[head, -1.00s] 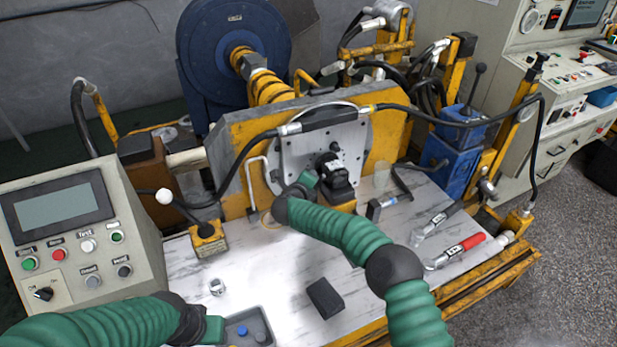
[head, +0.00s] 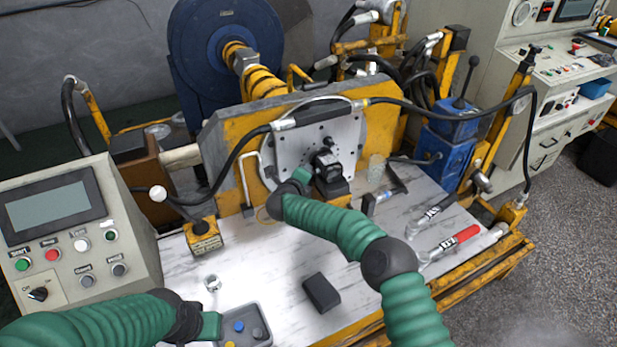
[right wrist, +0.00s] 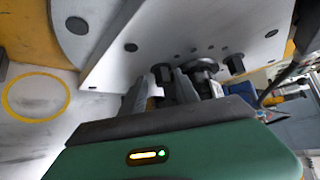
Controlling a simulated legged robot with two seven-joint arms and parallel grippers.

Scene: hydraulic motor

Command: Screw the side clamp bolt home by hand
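The black motor (head: 328,172) sits against the grey mounting plate (head: 340,132) on the yellow stand. In the right wrist view a dark bolt (right wrist: 162,74) at the plate's lower edge shows between the two fingers of my right gripper (right wrist: 161,92). The fingers stand apart on either side of it; contact is not clear. In the head view my right gripper (head: 300,178) is just left of the motor, its fingertips hidden. My left gripper (head: 212,326) is low, beside the grey parts tray (head: 264,321); its fingers cannot be made out.
A black block (head: 321,293) and a small metal ring (head: 212,283) lie on the marbled table (head: 270,278). A red-handled tool (head: 452,243) lies at the right. A control box (head: 70,235) stands at the left. A black hose (head: 235,165) arches over the plate.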

